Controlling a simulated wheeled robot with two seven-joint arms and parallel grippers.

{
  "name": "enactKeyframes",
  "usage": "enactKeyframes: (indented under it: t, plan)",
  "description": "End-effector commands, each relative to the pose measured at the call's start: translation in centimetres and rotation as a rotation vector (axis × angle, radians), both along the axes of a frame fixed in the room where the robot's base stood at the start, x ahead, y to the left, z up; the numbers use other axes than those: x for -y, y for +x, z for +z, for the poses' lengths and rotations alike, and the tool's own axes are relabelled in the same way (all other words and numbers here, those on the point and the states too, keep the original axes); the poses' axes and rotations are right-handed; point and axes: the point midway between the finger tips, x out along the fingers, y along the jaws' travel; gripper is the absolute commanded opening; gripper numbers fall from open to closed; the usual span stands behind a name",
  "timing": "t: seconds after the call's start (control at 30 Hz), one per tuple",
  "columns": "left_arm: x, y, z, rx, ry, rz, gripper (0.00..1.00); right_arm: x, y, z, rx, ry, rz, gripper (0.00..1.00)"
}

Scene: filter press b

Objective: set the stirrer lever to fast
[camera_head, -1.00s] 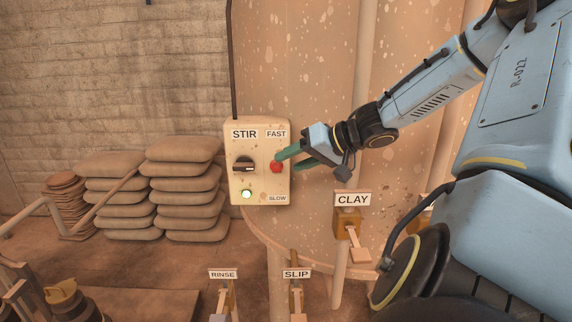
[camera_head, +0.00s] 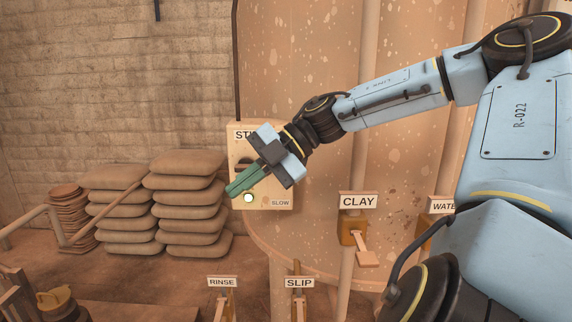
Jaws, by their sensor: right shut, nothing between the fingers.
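The stirrer control box (camera_head: 262,203) is a cream panel on the big tank, marked STIR at its top left and SLOW at its lower right. My right gripper (camera_head: 234,190) is in front of it, its green fingers shut and empty, pointing down-left across the panel. It hides the red-knobbed lever, the FAST label and most of the dark rotary knob (camera_head: 240,162). I cannot tell where the lever stands or whether the fingers touch the panel. A pale lit lamp (camera_head: 248,198) shows just below the fingers. My left gripper is not in view.
The CLAY valve lever (camera_head: 362,241) hangs on a pipe to the right, with a WATER sign (camera_head: 443,207) beyond it. RINSE (camera_head: 222,282) and SLIP (camera_head: 299,283) signs stand below. Stacked sacks (camera_head: 190,205) and a railing (camera_head: 100,208) are at the left.

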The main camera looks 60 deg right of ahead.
Motion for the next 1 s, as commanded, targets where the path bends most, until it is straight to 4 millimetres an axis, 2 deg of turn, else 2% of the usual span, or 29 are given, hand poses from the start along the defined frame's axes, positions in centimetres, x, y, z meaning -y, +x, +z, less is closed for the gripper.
enactKeyframes:
  t: [0.03,0.17,0.27,0.4,0.57,0.7,0.73,0.9,1.0]
  plan:
    - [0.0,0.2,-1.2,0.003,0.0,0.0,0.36,-0.8,-0.4,-0.5,0.101,-0.136,0.165,0.0]
    - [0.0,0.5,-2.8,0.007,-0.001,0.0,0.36,-1.6,-1.7,-0.8,0.357,-0.512,0.616,0.0]
    - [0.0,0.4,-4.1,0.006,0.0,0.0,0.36,-1.1,-2.5,-1.1,0.524,-0.796,0.96,0.0]
    - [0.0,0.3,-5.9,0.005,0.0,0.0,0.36,1.1,-3.0,-0.7,0.684,-1.179,1.443,0.0]
    - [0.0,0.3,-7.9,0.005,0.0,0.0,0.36,4.8,-3.3,1.5,0.703,-1.57,1.999,0.0]
    - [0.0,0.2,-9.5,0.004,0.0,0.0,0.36,8.0,-3.8,5.2,0.534,-1.811,2.444,0.0]
    - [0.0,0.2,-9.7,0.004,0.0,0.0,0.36,8.5,-4.0,6.0,-0.476,1.819,-2.492,0.0]
    - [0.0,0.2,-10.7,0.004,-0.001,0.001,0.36,10.6,-5.3,9.8,-0.167,1.598,-2.365,0.0]
    - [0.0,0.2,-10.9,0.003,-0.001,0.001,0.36,11.2,-5.8,10.9,-0.087,1.539,-2.338,0.0]
